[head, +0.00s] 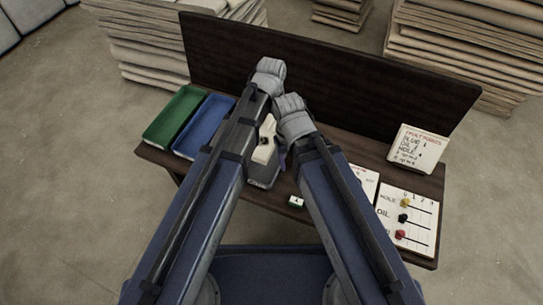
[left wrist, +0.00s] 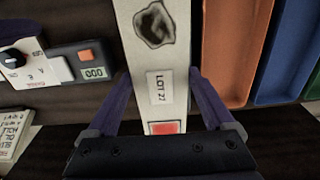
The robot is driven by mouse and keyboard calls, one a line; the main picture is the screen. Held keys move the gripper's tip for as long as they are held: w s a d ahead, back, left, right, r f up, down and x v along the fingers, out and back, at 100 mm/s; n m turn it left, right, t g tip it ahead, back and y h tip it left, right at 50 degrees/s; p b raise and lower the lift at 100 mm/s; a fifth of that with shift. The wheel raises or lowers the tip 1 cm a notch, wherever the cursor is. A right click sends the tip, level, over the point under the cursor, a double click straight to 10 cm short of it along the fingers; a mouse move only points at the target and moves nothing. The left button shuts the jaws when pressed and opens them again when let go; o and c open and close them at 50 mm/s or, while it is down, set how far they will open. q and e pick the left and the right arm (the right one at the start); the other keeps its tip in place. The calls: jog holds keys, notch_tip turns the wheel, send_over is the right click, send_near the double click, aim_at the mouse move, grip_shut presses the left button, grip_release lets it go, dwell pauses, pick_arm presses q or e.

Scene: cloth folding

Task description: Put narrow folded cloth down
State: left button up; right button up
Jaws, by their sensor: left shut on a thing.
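The narrow folded cloth (left wrist: 158,60) is a long pale strip running up the middle of the left wrist view. It bears a dark ringed blotch, a "LOT 27" label and a red patch. My left gripper (left wrist: 164,78) is shut on it, with one dark finger along each side. In the head view my arms cover most of that spot; a small cream piece shows between them, but I cannot tell whether it is the cloth. My right gripper (head: 293,110) is close beside the left one in the head view, and its fingertips are hidden.
A green tray (head: 172,116) and a blue tray (head: 204,127) lie at the table's left; an orange tray (left wrist: 236,50) shows beside the cloth. A counter (left wrist: 85,60) with an orange button is on the other side. A marker board (head: 408,222) lies at right. A dark panel (head: 330,80) stands behind.

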pick_arm(q)
jog(key=shift+f+b, duration=5.15)
jog(key=shift+f, duration=0.1)
pick_arm(e)
jog(key=shift+d+f, duration=0.1)
jog(key=shift+f, duration=5.1)
pick_arm(q)
jog(key=shift+r, duration=0.15)
pick_arm(e)
jog(key=shift+r, duration=0.15)
pick_arm(q)
jog(key=o, duration=1.2)
notch_tip(320, 180, up, 12)
jog(key=p, duration=1.2)
pick_arm(e)
notch_tip(320, 180, up, 12)
